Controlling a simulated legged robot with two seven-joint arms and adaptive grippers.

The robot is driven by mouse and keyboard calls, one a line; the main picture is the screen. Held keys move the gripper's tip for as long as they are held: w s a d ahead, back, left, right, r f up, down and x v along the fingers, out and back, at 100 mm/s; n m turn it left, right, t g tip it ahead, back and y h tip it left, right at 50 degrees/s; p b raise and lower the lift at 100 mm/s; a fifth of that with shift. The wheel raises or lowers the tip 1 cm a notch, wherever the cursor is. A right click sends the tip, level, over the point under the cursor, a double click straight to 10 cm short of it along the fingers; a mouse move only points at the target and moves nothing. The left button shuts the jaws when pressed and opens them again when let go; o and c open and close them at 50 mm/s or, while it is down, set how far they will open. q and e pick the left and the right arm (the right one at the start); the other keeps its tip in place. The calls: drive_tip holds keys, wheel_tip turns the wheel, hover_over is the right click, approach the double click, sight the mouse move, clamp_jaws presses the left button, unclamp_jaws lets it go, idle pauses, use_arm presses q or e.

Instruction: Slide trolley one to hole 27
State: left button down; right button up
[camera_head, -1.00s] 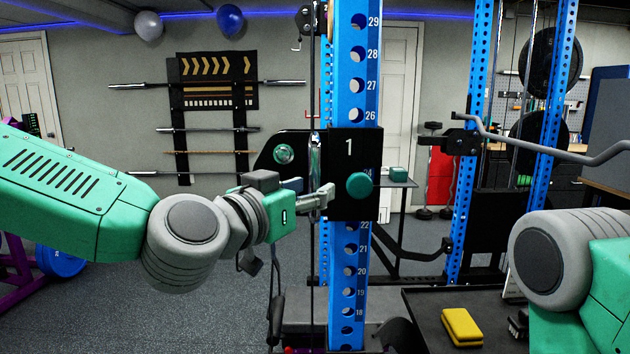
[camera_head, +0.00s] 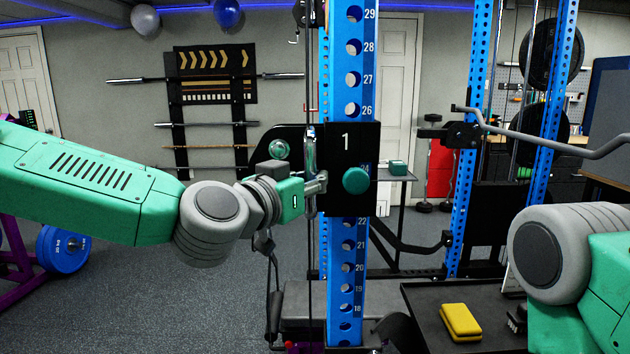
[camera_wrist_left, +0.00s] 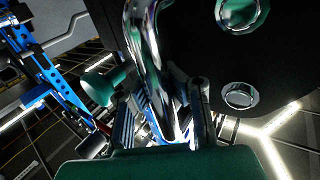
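Trolley one (camera_head: 338,197) is a black plate marked 1 with a green knob (camera_head: 355,180) on the blue numbered upright (camera_head: 344,235). It covers the holes between 26 above and 22 below; a 24 partly shows at its right edge. Hole 27 (camera_head: 354,79) is uncovered higher up. A chrome loop (camera_head: 310,152) hangs at the trolley's left side. My left gripper (camera_head: 318,185) is at the loop's lower part. In the left wrist view, its fingers (camera_wrist_left: 163,118) stand apart on either side of the chrome loop (camera_wrist_left: 150,60). My right gripper is out of view.
A dark bench or tray at lower right holds a yellow block (camera_head: 460,321). A bent grey bar (camera_head: 550,142) sticks out from the rack at right. A cable and black handle (camera_head: 274,315) hang left of the upright. Open floor lies at lower left.

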use_arm(q)
drive_tip(key=shift+s+f, duration=0.1)
drive_tip(key=shift+f, duration=0.1)
wheel_tip(320, 180, up, 16)
drive_tip(key=p, duration=0.9)
drive_tip(key=shift+f, duration=0.1)
